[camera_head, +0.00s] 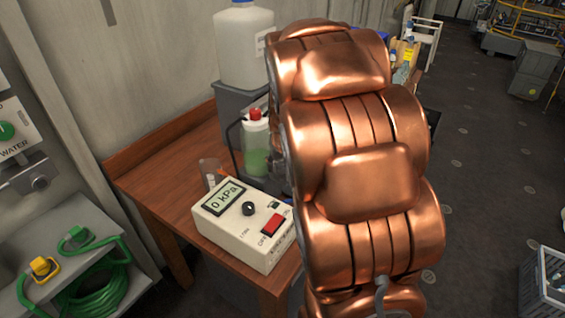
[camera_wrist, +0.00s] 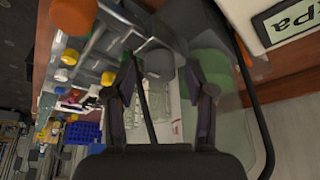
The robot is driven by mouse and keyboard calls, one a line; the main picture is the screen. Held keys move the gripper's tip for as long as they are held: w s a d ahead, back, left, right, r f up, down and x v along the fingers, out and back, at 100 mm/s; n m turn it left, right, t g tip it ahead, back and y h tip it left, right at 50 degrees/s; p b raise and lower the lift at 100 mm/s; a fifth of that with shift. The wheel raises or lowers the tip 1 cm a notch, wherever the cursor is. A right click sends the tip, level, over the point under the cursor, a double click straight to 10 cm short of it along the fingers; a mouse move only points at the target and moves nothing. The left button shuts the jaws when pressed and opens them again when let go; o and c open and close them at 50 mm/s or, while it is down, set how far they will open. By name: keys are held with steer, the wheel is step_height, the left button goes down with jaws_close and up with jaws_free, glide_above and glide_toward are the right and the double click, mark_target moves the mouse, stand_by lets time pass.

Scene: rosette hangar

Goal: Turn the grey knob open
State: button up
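In the wrist view, a grey round knob-like piece (camera_wrist: 160,63) shows between the fingertips of my gripper (camera_wrist: 168,78). I cannot tell for sure that it is the task's grey knob, nor whether the fingers touch it. The fingers are spread apart and nothing is clearly held. In the head view, my copper arm hides my gripper and most of what stands behind it. A white pressure box (camera_head: 243,226) there reads 0 kPa and carries a black dial and a red switch.
A wooden table (camera_head: 150,178) carries the box and a green-liquid bottle (camera_head: 256,150) with a red cap. A large white jug (camera_head: 243,45) stands behind. Open floor (camera_head: 500,170) is at right.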

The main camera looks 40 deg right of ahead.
jaws_close()
